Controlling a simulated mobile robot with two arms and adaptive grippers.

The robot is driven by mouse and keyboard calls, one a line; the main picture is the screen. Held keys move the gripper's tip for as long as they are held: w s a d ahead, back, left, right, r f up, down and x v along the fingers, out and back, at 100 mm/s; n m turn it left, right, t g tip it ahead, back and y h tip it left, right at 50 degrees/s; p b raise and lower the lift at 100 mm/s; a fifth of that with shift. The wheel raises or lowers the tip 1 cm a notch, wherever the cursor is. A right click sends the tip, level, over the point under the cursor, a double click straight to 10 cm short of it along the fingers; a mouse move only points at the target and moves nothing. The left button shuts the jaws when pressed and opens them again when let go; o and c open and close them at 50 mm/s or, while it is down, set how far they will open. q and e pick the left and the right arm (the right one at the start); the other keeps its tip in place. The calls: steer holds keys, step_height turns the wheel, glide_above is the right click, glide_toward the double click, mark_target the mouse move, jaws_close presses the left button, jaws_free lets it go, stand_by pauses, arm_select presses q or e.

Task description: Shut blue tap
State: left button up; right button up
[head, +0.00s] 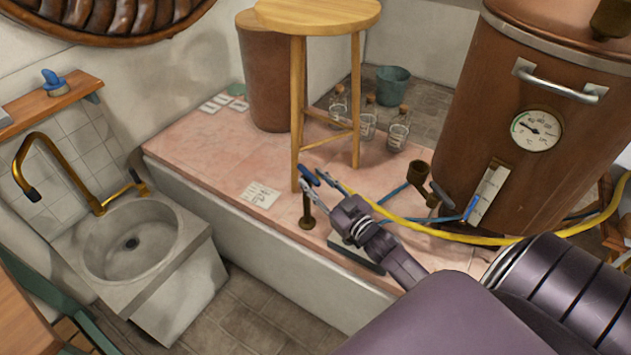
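A small blue handle (309,175) shows above a short brass post (307,213) on the pink tiled ledge, by the stool's front leg. It looks like a tap lever, but its join to the post is hard to see. My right gripper (317,184) is right at this handle, its thin fingertips apart. I cannot tell whether they touch the handle. Another blue lever (471,207) shows low on the copper vessel (545,110), next to a white gauge strip. My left gripper is not in view.
A wooden stool (318,16) stands close behind my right gripper. A yellow hose (440,234) runs across the ledge to the right. Several glass bottles (367,124) stand behind the stool. A stone sink (140,245) is at left. The ledge's left part is mostly clear.

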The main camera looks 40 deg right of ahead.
steer(key=shift+c, duration=0.4)
jaws_close()
steer(key=shift+d+y, duration=0.1)
steer(key=shift+y, duration=0.2)
steer(key=shift+d+n+y+b, duration=0.3)
steer(key=shift+n+y+b, duration=0.35)
steer(key=shift+n+y, duration=0.35)
steer(key=n+y+b, duration=0.1)
steer(key=y, duration=0.1)
steer(key=d+n+g+y+b, duration=0.1)
steer(key=b, duration=0.1)
steer(key=shift+w+y, duration=0.15)
steer(key=shift+y, duration=0.25)
steer(key=shift+a, duration=0.1)
